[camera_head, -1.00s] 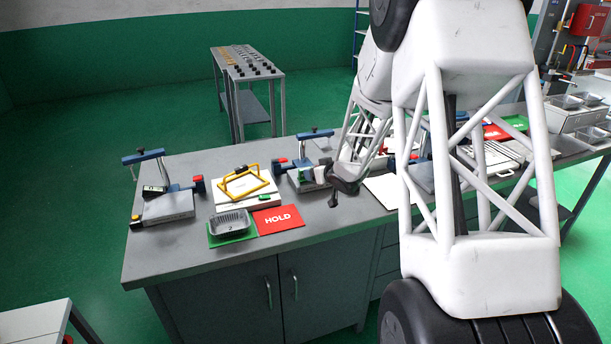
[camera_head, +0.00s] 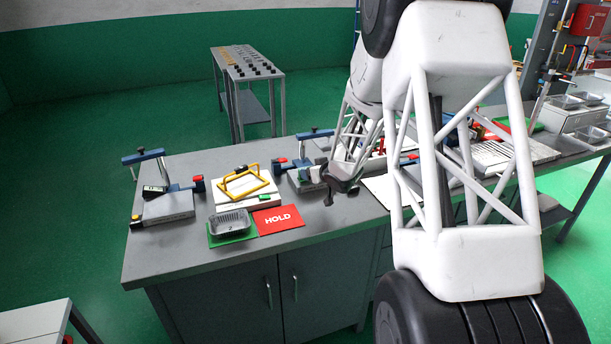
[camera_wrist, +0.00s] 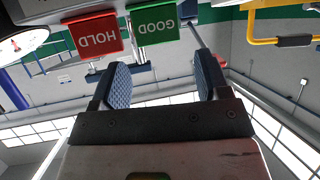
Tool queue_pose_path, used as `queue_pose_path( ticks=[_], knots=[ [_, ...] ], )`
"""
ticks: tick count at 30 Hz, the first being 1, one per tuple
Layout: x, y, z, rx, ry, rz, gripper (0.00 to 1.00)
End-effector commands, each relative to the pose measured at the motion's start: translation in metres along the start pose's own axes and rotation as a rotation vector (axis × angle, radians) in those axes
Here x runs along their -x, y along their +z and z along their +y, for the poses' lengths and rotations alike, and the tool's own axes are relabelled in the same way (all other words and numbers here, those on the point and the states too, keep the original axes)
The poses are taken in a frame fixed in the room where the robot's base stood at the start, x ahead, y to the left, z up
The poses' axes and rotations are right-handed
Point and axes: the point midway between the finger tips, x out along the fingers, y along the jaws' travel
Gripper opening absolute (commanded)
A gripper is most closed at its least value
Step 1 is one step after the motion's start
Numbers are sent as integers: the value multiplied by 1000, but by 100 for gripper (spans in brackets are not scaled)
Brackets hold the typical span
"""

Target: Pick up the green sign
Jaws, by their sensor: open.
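The green sign (camera_wrist: 154,25), lettered GOOD, shows upside down at the top of the wrist view. A red sign (camera_wrist: 95,36), lettered HOLD, is beside it on the left. My gripper (camera_wrist: 163,72) is open, with its two blue-padded fingers apart and nothing between them. The green sign is beyond the fingertips, roughly in line with the gap, and apart from them. In the head view my gripper (camera_head: 330,188) is low over the workbench, near a blue clamp. I cannot surely tell the upright green sign in the head view.
A foil tray (camera_head: 230,216) stands on a green mat (camera_head: 219,241) beside a red HOLD card (camera_head: 278,219). A yellow-handled fixture (camera_head: 243,199) and a blue clamp stand (camera_head: 166,190) are on the left.

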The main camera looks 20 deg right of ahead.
Motion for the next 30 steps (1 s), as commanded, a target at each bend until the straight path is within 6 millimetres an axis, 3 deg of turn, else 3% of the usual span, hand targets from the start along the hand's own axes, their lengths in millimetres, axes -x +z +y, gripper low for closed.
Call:
queue_pose_path(
  ticks=[18,30],
  knots=[
    [-45,0,3,0,0,-1,70],
    [-51,0,3,0,0,0,70]
  ],
)
